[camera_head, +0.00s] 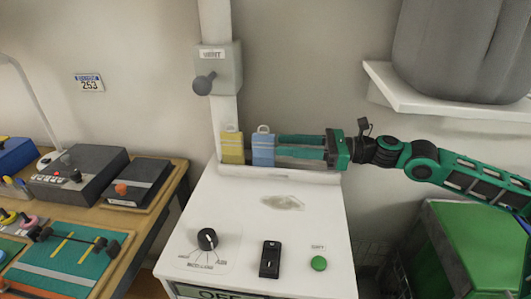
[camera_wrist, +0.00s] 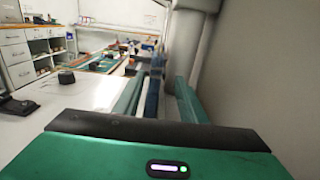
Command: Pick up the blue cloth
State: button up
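The blue cloth (camera_head: 263,150) hangs at the back edge of the white cabinet, with a pale ring at its top. A yellow cloth (camera_head: 232,148) hangs directly to its left. My gripper (camera_head: 279,147) reaches in from the right, its two green fingers apart, one above the other in the head view. Their tips are at the right edge of the blue cloth. In the wrist view the blue cloth (camera_wrist: 152,98) shows as a narrow blue strip in the gap between the fingers. I cannot tell whether either finger touches it.
The white cabinet top (camera_head: 235,208) carries a black knob (camera_head: 207,239), a black switch (camera_head: 270,259) and a green button (camera_head: 318,263). A grey lever box (camera_head: 217,70) is on the post above. A shelf (camera_head: 440,104) and a green crate (camera_head: 480,245) are at right.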

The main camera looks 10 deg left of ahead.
aim_at(264, 146)
jog(key=shift+s+a+f, duration=0.1)
jog(key=shift+s+a, duration=0.1)
jog(key=shift+a, duration=0.95)
jog(key=shift+s+a+f, duration=0.1)
jog(key=shift+s+a, duration=0.05)
jog(key=shift+a, duration=0.95)
jog(key=shift+s+a, duration=0.2)
jog(key=shift+a, duration=0.95)
grip_shut()
